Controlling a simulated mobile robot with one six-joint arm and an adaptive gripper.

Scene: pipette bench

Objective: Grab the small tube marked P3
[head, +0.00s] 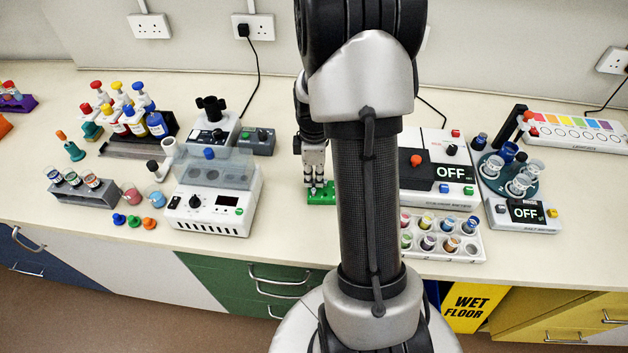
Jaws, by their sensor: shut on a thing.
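My gripper (315,184) points down at a small green block (322,198) near the middle of the bench. It is shut on a small tube at the block's top. The tube is mostly hidden by the fingers, and no P3 mark can be read at this size. My own arm hides the bench just to the right of the block.
Right of my arm are a white tray of colored pots (470,252) and a device reading OFF (437,172). Bare bench lies in front of the green block.

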